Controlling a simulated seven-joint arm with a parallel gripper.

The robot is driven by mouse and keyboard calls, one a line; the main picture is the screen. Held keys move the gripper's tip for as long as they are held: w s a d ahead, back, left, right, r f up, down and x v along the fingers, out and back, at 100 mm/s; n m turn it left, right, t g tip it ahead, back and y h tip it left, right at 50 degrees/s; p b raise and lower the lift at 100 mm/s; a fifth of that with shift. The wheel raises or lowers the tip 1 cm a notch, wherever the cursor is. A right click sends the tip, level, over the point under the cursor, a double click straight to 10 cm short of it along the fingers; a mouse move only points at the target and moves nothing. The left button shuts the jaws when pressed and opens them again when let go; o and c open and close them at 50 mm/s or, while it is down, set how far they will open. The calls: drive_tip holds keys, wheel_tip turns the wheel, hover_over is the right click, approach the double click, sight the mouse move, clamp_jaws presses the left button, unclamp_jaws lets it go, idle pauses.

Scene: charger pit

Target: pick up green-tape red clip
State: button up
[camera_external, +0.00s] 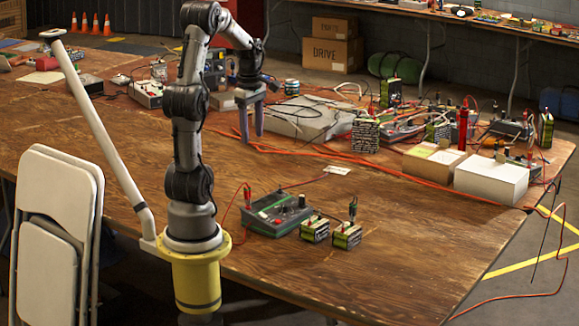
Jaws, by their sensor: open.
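My gripper (252,124) points down above the far left-middle of the table, with its two fingers apart and nothing between them. A red clip (247,193) stands upright at the left end of a grey-green charger box (277,214) near the table's front; my gripper is well above and behind it. A small dark clip with some red (352,207) stands on the right one of two battery packs (346,237). Other red clips show among the gear at the right (467,103). Green tape is too small to make out on any clip, so I cannot tell which is the named one.
The other battery pack (315,229) stands beside the charger. Orange cables (400,172) cross the table. A flat grey case (305,117) lies near my gripper. A white box (491,178) and crowded electronics fill the right side. The front right of the wooden table (420,250) is clear.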

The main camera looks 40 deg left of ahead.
hover_over(247, 187)
drive_tip(key=shift+g, duration=0.4)
drive_tip(key=f, duration=1)
drive_tip(key=shift+w+f, duration=0.2)
drive_tip(key=shift+w, duration=0.05)
drive_tip(key=shift+s+f, duration=0.1)
drive_tip(key=shift+f, duration=2.9)
clamp_jaws()
